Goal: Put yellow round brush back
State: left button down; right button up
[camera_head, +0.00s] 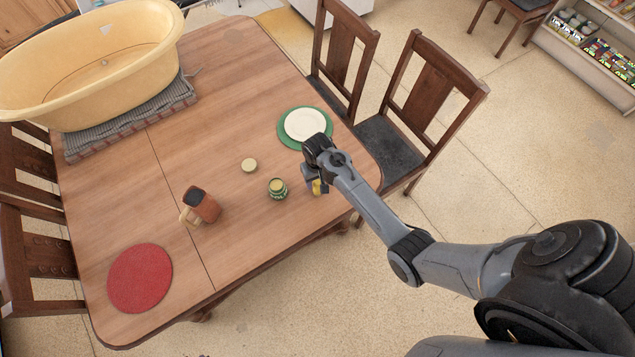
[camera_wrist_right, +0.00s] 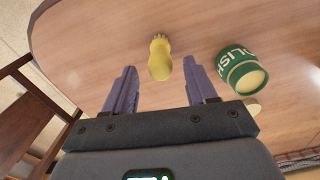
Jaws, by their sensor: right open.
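The yellow round brush (camera_head: 317,187) is on the table near its right edge, partly hidden by my right gripper (camera_head: 309,178) in the head view. In the right wrist view the brush (camera_wrist_right: 160,58) lies ahead of and between the two fingers of my right gripper (camera_wrist_right: 162,88), with a gap on each side. This gripper is open and empty. A green jar labelled POLISH (camera_head: 278,188) stands left of the brush in the head view; the jar (camera_wrist_right: 243,72) is right of the fingers in the wrist view. A round pale lid (camera_head: 249,165) lies by the jar. My left gripper is not in view.
A white plate (camera_head: 305,124) on a green mat sits behind my right gripper. Chairs (camera_head: 405,115) stand along the table edge.

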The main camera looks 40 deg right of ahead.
notch_tip(320, 180, up, 7)
jog(key=shift+r+p, duration=0.1)
jog(key=shift+p, duration=0.2)
jog(key=shift+s, duration=0.15)
jog(key=shift+s+r, duration=0.1)
jog(key=shift+s, duration=0.3)
jog(key=s+a+r+n+t, duration=0.1)
jog(key=s+a+r, duration=0.3)
jog(key=s, duration=0.6)
jog(key=s+a+r+n+t, duration=0.2)
jog(key=s+a+r+n, duration=0.2)
jog(key=s, duration=0.6)
jog(key=shift+s+a+r+n+t, duration=0.15)
jog(key=shift+a+r+n+t, duration=0.15)
jog(key=shift+a+r, duration=0.3)
jog(key=shift+d+r, duration=0.1)
